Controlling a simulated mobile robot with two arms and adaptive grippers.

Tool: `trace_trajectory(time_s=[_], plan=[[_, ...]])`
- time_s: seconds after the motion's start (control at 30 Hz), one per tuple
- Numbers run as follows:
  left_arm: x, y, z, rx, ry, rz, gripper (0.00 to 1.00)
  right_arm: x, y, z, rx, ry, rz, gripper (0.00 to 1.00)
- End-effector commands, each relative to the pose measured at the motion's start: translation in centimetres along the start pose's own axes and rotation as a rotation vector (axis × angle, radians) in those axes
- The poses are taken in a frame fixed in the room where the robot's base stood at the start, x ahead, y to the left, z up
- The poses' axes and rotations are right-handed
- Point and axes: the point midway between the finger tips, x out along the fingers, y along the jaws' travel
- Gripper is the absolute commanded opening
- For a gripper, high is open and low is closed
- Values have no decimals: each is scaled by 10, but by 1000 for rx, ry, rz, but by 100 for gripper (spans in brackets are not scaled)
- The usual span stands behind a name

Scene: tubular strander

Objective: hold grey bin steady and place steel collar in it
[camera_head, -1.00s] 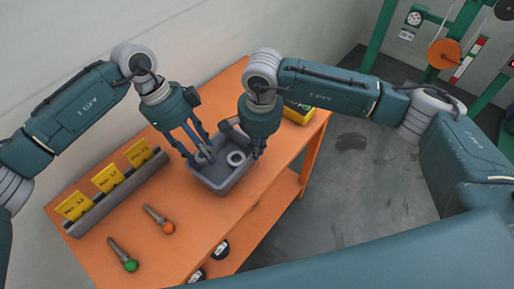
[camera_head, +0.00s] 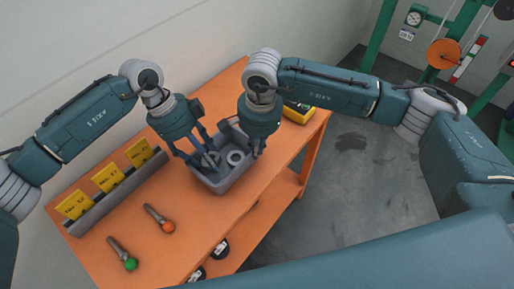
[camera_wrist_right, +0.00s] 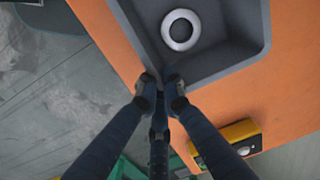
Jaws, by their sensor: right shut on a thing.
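The grey bin (camera_head: 222,185) stands on the orange table. A pale steel ring, a collar (camera_head: 236,158), lies flat in it and also shows in the right wrist view (camera_wrist_right: 180,30). My right gripper (camera_head: 259,152) is shut on the bin's wall at its right side; the fingertips (camera_wrist_right: 162,82) meet at the rim in the wrist view. My left gripper (camera_head: 204,163) points down over the bin's left part. A second grey ring (camera_head: 211,158) shows between its fingertips. Whether the fingers grip this ring is too small to tell.
A grey rack with several yellow cards (camera_head: 108,177) stands along the wall at left. Two tools, with an orange end (camera_head: 168,228) and a green end (camera_head: 130,265), lie on the table (camera_head: 195,228). A yellow box (camera_head: 297,112) sits behind my right gripper.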

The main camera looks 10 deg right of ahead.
Motion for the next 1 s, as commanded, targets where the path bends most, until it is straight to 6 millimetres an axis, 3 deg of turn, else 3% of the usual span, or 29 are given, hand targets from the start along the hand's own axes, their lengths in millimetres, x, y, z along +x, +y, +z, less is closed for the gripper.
trace_trajectory(time_s=[0.03, 0.47, 1.0], plan=[[4, 4, 10, -12, -15, 11, 64, 1, 2, -3, 2, 6, 5, 0], [-3, 1, 8, -10, -15, 3, 64, 1, 3, -3, 2, 6, 8, 0], [-100, 1, 6, -8, -11, 6, 64, 1, 2, -2, 1, 3, 7, 0]])
